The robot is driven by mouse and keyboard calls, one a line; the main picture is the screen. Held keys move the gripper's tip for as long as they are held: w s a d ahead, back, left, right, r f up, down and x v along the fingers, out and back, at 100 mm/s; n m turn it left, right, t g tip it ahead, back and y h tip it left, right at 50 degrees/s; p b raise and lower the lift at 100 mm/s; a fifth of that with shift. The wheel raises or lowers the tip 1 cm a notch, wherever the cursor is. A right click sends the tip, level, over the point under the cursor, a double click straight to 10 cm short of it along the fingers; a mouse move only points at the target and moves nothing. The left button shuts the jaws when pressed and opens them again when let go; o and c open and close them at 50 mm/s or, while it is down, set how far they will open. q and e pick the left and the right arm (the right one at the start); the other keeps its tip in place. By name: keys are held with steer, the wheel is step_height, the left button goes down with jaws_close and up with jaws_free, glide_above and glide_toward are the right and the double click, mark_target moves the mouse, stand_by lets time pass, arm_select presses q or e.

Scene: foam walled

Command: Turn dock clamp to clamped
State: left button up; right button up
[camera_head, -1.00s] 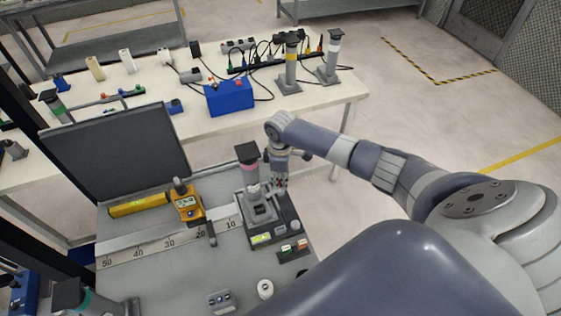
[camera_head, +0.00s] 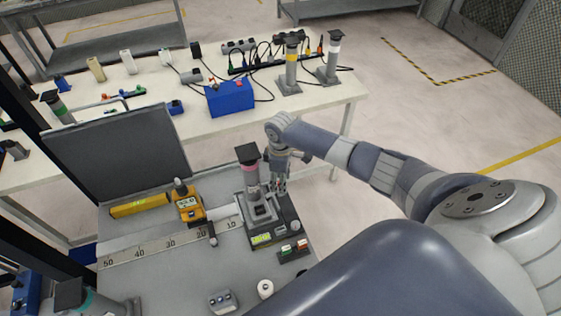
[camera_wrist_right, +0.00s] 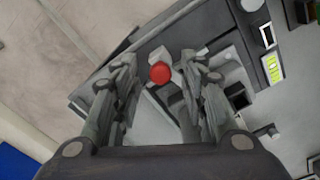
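The dock (camera_head: 262,212) is a grey and black device with a lit display at the right end of the near table. A post with a pink band (camera_head: 248,166) stands at its back. In the right wrist view a red knob (camera_wrist_right: 160,73), seemingly on the clamp's lever, lies between the fingertips of my right gripper (camera_wrist_right: 158,66). The fingers are spread apart on either side of the knob, with no clear contact. In the head view my right gripper (camera_head: 281,184) points down at the dock's right back side, and the knob is not clearly visible there. My left gripper is not in view.
A small box with red and green switches (camera_head: 293,251) and a white roll (camera_head: 265,288) are in front. A dark raised panel (camera_head: 118,152) stands at the left.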

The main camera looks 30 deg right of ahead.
steer(key=shift+r, duration=0.1)
step_height(320, 180, up, 12)
stand_by(0.5)
stand_by(0.5)
